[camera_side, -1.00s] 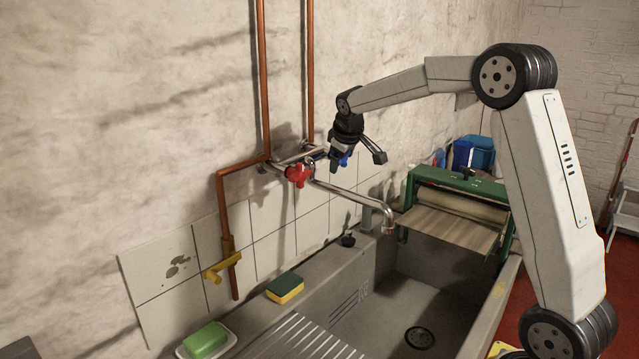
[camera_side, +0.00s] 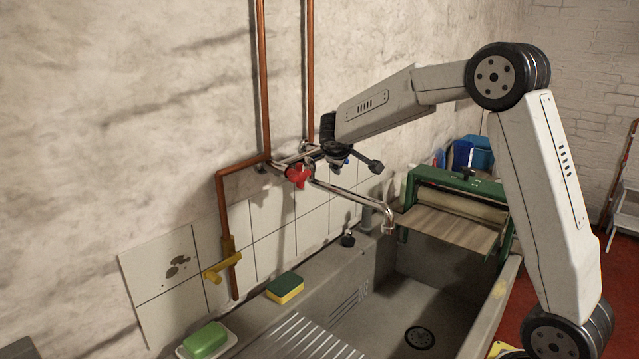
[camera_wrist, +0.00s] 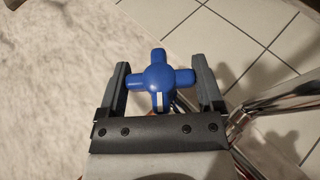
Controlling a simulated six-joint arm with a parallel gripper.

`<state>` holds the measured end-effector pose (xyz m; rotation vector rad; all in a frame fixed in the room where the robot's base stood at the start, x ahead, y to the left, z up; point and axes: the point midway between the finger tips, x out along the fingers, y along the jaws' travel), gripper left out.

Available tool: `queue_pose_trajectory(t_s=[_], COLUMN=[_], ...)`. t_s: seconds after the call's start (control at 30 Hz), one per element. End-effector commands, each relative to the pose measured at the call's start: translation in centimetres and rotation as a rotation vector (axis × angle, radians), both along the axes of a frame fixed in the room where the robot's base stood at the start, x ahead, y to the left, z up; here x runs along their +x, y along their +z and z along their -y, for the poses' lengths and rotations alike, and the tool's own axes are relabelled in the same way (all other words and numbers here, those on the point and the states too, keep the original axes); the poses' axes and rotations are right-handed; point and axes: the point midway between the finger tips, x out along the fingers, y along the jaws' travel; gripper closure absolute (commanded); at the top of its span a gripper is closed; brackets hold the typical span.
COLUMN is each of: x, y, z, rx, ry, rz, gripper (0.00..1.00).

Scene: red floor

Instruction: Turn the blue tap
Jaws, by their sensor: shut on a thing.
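The blue tap (camera_wrist: 158,72) is a four-armed knob with a white mark on one arm, seen in the wrist view between the two fingers of my gripper (camera_wrist: 159,82). The fingers stand on either side of the knob, close to its left and right arms. In the side view my gripper (camera_side: 343,163) is at the wall fitting, and only a small bit of the blue tap (camera_side: 346,160) shows behind it. The red tap (camera_side: 298,174) is to the left on the same chrome fitting, with the curved spout (camera_side: 355,195) below.
Copper pipes (camera_side: 264,80) run up the wall left of my gripper. A yellow valve (camera_side: 222,266) is on the lower pipe. The sink (camera_side: 400,295) below holds a green roller device (camera_side: 462,174) at its far end. A sponge (camera_side: 285,287) and green soap (camera_side: 206,340) lie on its ledge.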

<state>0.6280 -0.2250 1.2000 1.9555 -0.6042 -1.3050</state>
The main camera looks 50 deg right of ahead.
Motion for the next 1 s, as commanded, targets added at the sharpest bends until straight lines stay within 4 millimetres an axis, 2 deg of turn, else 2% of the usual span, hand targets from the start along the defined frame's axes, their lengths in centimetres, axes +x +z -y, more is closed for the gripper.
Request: queue_pose_trajectory(t_s=[0.3, 0.87, 0.9, 0.93, 1.0], x=[0.00, -0.04, -0.04, -0.04, -0.03], y=[0.09, 0.06, 0.06, 0.06, 0.04], z=[-0.04, 0.00, 0.00, 0.00, 0.00], rx=[-0.098, -0.120, -0.120, -0.120, -0.121], ry=[-0.002, -0.003, -0.003, -0.003, -0.002], rz=[0.001, 0.001, 0.001, 0.001, 0.000], gripper=[0.74, 0.74, 0.08, 0.00, 0.00])
